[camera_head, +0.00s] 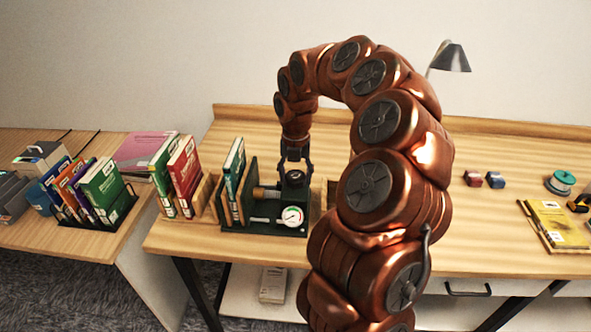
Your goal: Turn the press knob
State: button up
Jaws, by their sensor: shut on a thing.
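The press (253,215) is a dark green frame with a wooden-toned screw and a white round gauge (292,216) on its front. It stands at the left part of the main table. Its black knob (295,178) sits on top at the right side. My gripper (294,165) points down from above and is shut on the knob, with its fingers on either side of it. My copper-coloured arm arches over from the right and hides the table just right of the press.
Upright books (180,170) in a wooden holder stand left of the press. More books (100,190) fill a black rack on the side table. Red and blue small blocks (494,180), a spool (560,182) and a yellow pad (553,225) lie at right. A lamp (450,57) stands behind.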

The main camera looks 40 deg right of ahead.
jog(key=n+p, duration=0.2)
jog(key=n, duration=0.2)
jog(key=shift+r+p, duration=0.2)
jog(key=shift+p, duration=0.15)
jog(key=shift+f+n+p, duration=0.1)
jog(key=shift+n+p, duration=0.55)
jog(key=shift+n, duration=0.15)
jog(key=shift+f, duration=0.1)
jog(key=o, duration=1.2)
jog(key=shift+c, duration=0.2)
